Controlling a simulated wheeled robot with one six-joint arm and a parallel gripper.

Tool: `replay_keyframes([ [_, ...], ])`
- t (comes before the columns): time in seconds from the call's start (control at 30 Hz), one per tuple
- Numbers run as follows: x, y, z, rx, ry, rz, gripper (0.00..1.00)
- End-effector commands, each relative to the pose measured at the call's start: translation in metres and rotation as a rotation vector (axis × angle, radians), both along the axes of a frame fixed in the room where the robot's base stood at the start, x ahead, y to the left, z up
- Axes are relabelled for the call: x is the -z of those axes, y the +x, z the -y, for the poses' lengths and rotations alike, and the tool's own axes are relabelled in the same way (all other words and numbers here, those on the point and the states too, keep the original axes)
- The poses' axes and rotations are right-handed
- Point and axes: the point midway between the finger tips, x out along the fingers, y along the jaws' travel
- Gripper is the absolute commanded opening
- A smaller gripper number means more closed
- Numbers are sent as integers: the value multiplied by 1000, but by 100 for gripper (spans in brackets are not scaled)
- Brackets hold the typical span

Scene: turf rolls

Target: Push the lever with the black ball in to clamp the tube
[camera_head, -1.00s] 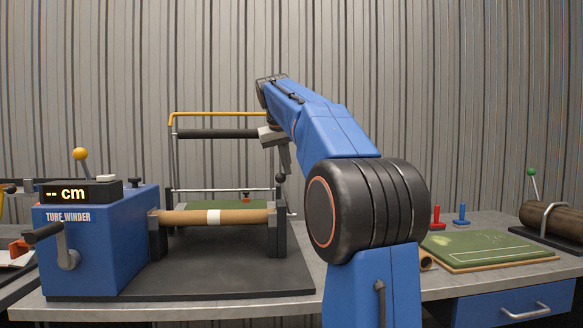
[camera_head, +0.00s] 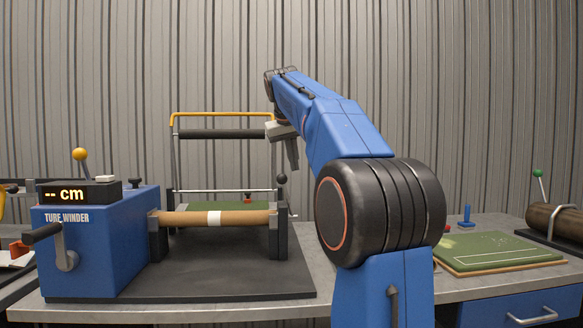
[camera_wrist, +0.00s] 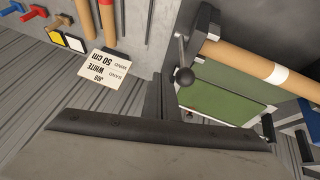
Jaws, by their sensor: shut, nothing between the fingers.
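The lever with the black ball (camera_head: 282,179) stands roughly upright at the right end of the tube winder (camera_head: 100,240). Its black ball also shows in the wrist view (camera_wrist: 184,76). The brown cardboard tube (camera_head: 185,218) with a white band lies level between the winder and the dark right-hand support (camera_head: 279,235); it also shows in the wrist view (camera_wrist: 238,58). My gripper (camera_head: 294,166) is shut and empty. In the head view it points down, just above and right of the ball, with a small gap in the picture. In the wrist view the finger (camera_wrist: 158,98) is left of the ball.
A yellow-ball lever (camera_head: 80,155) and a crank (camera_head: 65,255) are on the winder. A yellow-topped frame (camera_head: 220,114) rises behind the tube. A green turf mat (camera_head: 495,250) lies right on the bench. A job card (camera_wrist: 105,70) shows in the wrist view.

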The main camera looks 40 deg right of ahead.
Motion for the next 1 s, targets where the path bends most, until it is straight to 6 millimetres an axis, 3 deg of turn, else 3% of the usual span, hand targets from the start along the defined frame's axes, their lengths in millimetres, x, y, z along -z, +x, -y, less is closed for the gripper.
replay_keyframes([
  [0.3, -51, -21, -24, 0, -4, 3, 0],
  [0.5, -76, -30, -38, 2, -3, 0, 0],
  [0.7, -87, -35, -45, 3, -4, 0, 0],
  [1.0, -89, -35, -45, 4, -4, -1, 0],
])
